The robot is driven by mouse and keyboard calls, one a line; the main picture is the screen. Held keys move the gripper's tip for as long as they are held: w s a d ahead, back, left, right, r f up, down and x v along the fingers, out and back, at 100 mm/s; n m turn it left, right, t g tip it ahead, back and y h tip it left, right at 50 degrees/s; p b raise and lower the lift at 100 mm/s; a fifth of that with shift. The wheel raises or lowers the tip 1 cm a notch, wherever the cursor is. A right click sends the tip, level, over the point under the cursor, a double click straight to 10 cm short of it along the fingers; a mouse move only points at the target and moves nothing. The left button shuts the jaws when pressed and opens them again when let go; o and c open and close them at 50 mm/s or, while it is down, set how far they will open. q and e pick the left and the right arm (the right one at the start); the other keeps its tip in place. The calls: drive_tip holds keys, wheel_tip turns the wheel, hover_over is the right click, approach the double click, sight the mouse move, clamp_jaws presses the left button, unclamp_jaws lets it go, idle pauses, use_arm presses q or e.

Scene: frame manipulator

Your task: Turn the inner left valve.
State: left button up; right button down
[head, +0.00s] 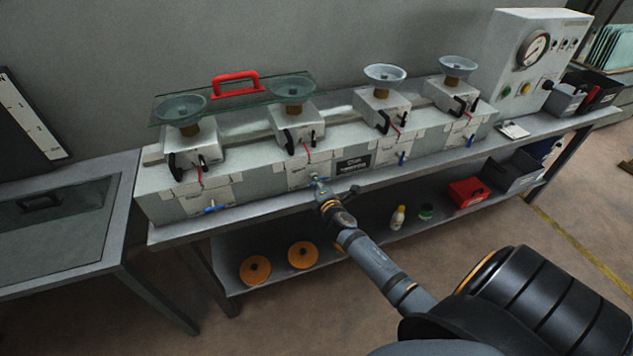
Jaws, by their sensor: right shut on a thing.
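A long grey frame manipulator stands on the workbench, with several blue-handled valves along its lower front. The inner left valve (314,181) is the second from the left, under the second suction cup (292,90). My right gripper (319,188) reaches it from the front and is shut on its handle. The gripper hides part of the handle, so its exact angle is hard to tell. The outer left valve (214,209) has its blue handle roughly level. The inner right valve (402,158) and outer right valve (470,140) have upright-looking handles. My left gripper is not in view.
A glass sheet (240,95) with a red handle (236,84) rests on the two left cups. A control box (512,60) with a gauge stands at right. A lower shelf holds orange discs (255,269), a bottle (397,217) and a red box (468,191).

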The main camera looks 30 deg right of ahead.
drive_tip(key=shift+f+m+y, duration=0.1)
drive_tip(key=shift+m+y, duration=0.3)
drive_tip(key=shift+m, duration=0.9)
drive_tip(key=c, duration=1.3)
unclamp_jaws()
drive_tip(key=shift+c, duration=0.2)
drive_tip(key=shift+s, duration=0.1)
drive_tip(key=v, duration=1.2)
drive_tip(key=shift+d, duration=0.15)
